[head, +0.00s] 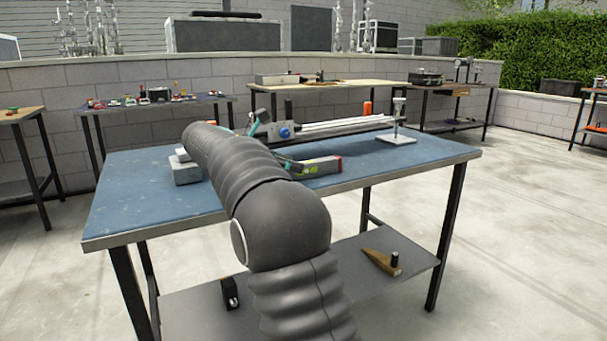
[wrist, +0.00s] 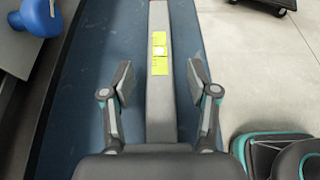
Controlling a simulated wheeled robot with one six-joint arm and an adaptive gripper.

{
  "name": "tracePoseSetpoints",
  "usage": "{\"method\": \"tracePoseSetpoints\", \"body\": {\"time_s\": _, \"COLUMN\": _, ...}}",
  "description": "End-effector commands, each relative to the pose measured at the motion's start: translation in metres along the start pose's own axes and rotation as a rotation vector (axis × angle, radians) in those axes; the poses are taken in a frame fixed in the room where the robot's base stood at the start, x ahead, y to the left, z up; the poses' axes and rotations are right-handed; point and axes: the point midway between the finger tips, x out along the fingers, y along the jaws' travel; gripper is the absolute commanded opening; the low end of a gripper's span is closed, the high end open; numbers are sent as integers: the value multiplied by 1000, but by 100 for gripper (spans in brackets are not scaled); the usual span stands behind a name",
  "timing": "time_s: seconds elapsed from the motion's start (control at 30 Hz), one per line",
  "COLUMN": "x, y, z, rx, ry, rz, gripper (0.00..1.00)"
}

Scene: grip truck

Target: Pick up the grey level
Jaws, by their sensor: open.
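The grey level (head: 322,166) lies on the blue-topped workbench (head: 135,205), a long bar with a yellow-green label and a red end cap in the head view. My arm hides part of it there. In the wrist view the level (wrist: 160,105) runs from top to bottom through the middle, its label showing near the top. My gripper (wrist: 161,82) is open, with one finger on each side of the level and a gap visible on both sides. The level's near end is hidden behind the gripper body. Whether the fingers reach down to its height is hard to tell.
A machine with a blue knob (head: 284,133) and long pale rails stands behind the level. A small stand (head: 397,138) is at the bench's right, and a grey block (head: 186,173) at the left. An orange cylinder (head: 367,108) stands at the back. The bench's front is clear.

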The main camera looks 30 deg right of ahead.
Motion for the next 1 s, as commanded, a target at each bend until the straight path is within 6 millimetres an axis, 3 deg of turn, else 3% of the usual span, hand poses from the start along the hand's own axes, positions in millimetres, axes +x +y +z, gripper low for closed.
{"method": "tracePoseSetpoints", "body": {"time_s": 0.23, "x": 2, "y": 0, "z": 0, "rx": 0, "ry": 0, "rz": 1, "gripper": 57}}
{"method": "tracePoseSetpoints", "body": {"time_s": 0.47, "x": 2, "y": 0, "z": 0, "rx": 0, "ry": 0, "rz": 0, "gripper": 0}}
{"method": "tracePoseSetpoints", "body": {"time_s": 0.83, "x": 1, "y": 0, "z": 3, "rx": 1, "ry": 0, "rz": 1, "gripper": 0}}
{"method": "tracePoseSetpoints", "body": {"time_s": 1.0, "x": -4, "y": 0, "z": 15, "rx": 3, "ry": -1, "rz": 1, "gripper": 0}}
